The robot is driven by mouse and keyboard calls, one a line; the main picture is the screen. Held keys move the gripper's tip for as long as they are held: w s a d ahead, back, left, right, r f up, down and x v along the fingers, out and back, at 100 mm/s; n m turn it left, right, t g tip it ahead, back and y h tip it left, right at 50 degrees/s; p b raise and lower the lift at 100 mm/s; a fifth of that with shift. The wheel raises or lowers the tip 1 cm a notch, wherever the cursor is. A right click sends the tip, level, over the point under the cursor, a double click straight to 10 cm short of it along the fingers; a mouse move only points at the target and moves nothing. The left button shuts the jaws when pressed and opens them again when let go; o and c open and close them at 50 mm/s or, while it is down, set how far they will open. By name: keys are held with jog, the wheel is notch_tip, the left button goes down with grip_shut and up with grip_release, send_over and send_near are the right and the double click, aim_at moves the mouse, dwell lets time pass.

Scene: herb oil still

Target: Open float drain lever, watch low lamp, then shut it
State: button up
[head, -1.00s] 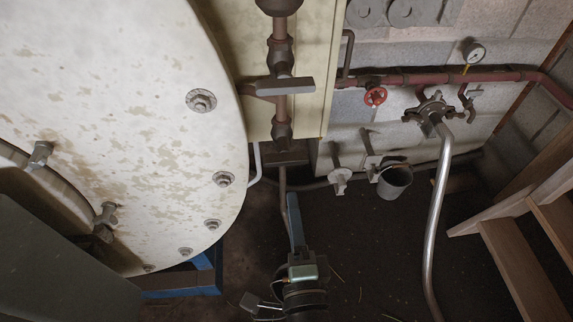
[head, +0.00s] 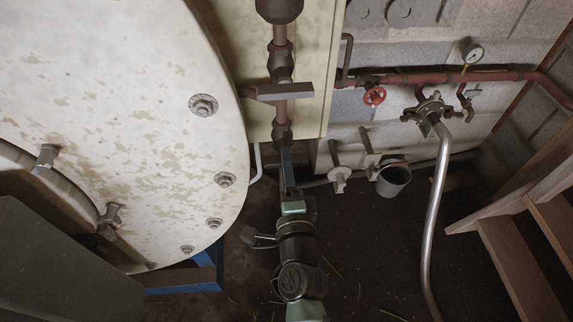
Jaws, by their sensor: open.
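A grey flat lever (head: 285,92) lies crosswise, roughly level, on the brown vertical pipe (head: 280,112) in front of the cream panel. It looks like the float drain lever, but no label is readable. My gripper (head: 287,168) is below it, with its blue fingers pointing up toward the pipe's lower fitting (head: 283,133). The gripper is open and appears empty, apart from the lever. The gap between its fingers is seen edge-on. I cannot pick out a low lamp for certain.
A large pale round vessel end (head: 130,110) with bolts fills the left. A red pipe (head: 430,77) with a red handwheel (head: 375,96) and gauge (head: 473,53) runs along the wall. A bucket (head: 394,180), a silver hose (head: 437,200) and wooden steps (head: 510,262) are at right.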

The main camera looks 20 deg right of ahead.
jog(key=shift+c, duration=0.2)
grip_shut()
jog(key=shift+n, duration=0.3)
jog(key=shift+n+b, duration=2.35)
jog(key=shift+n, duration=5.65)
jog(key=shift+o, duration=0.2)
grip_release()
